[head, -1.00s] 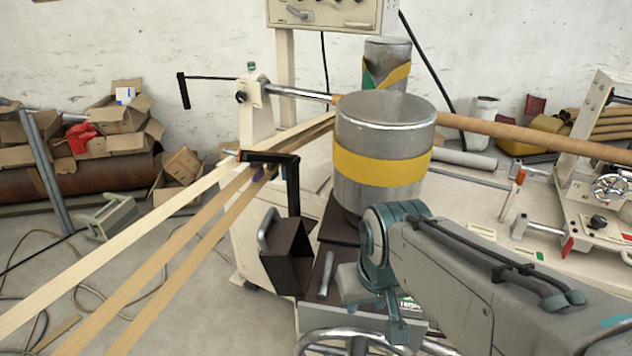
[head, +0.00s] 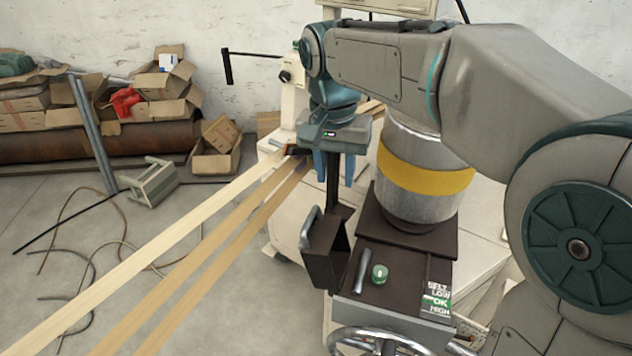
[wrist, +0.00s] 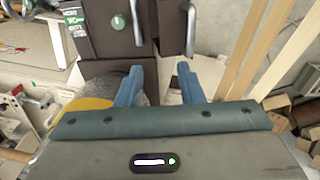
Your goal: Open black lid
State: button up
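The black lid seems to be the dark open-topped box front (head: 325,252) with a metal handle (head: 308,228) on its left side, on the machine's near left corner. In the wrist view the dark box (wrist: 172,25) and its metal handle (wrist: 188,28) are at the top, beyond my fingers. A second metal bar (head: 362,274) is on the dark top plate beside it. My gripper (head: 334,170) is above and behind the box, its blue fingers pointing down. In the wrist view my gripper (wrist: 161,70) is open and empty, apart from both handles.
A dark upright post (head: 332,185) stands close to my fingers. Pale strips (head: 170,265) run to the machine from the lower left. A metal cylinder with a yellow band (head: 425,178) stands right of my gripper. A green knob (head: 379,272) and handwheel (head: 380,340) are at the front.

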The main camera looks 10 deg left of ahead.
notch_tip(320, 180, up, 2)
send_over(309, 218)
jog(key=a, duration=0.1)
jog(key=shift+g, duration=0.3)
jog(key=f, duration=0.4)
jog(key=f+p, duration=0.1)
jog(key=f, duration=0.4)
jog(key=d+f+p, duration=0.1)
jog(key=f, duration=0.3)
jog(key=shift+w+f, duration=0.15)
grip_shut()
jog(key=shift+a, duration=0.1)
